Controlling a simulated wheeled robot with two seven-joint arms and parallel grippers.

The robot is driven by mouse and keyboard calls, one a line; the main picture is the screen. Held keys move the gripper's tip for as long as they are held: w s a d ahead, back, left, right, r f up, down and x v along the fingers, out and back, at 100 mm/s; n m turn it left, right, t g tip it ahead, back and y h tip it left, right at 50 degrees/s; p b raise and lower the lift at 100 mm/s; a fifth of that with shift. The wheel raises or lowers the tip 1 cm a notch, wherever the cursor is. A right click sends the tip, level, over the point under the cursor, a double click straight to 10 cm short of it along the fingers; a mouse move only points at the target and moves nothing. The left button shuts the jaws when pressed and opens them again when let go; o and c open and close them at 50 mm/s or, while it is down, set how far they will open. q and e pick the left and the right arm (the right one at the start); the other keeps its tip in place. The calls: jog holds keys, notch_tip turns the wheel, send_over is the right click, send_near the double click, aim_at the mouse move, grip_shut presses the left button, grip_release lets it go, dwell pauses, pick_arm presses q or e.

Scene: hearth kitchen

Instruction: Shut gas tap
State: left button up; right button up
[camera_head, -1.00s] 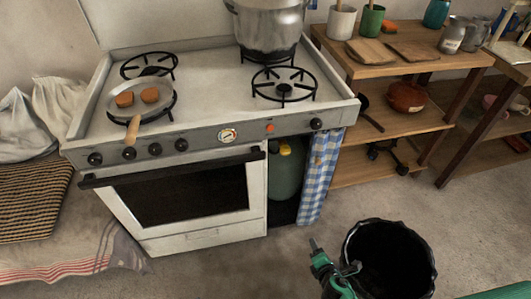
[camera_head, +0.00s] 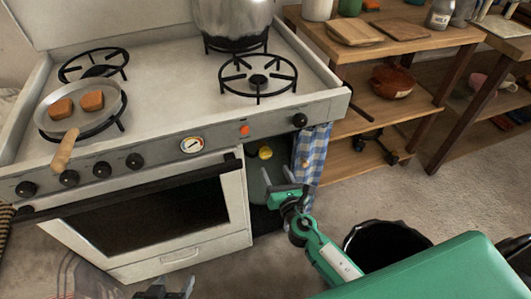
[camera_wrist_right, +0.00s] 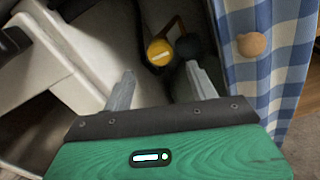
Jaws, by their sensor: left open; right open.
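The gas tap is a yellow knob (camera_head: 265,152) on top of the dark green gas bottle (camera_head: 257,180), in the recess right of the oven. In the right wrist view the yellow knob (camera_wrist_right: 159,52) sits just beyond my fingertips, beside a dark round part (camera_wrist_right: 188,46). My right gripper (camera_head: 284,187) is open and empty in front of the recess, pointing in; its fingers (camera_wrist_right: 161,84) are apart and do not visibly touch the knob. My left gripper (camera_head: 165,289) is open at the bottom edge, low before the oven, mostly cut off.
A blue-and-white checked curtain (camera_head: 312,150) with a tan knob (camera_wrist_right: 254,44) hangs close right of my right gripper. A black bin (camera_head: 385,240) stands to the right. A pan (camera_head: 80,112) sits on a burner.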

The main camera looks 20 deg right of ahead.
aim_at(267, 155)
jog(key=w, duration=0.8)
jog(key=shift+w+a, duration=0.15)
jog(key=shift+w, duration=0.25)
jog(key=c, duration=1)
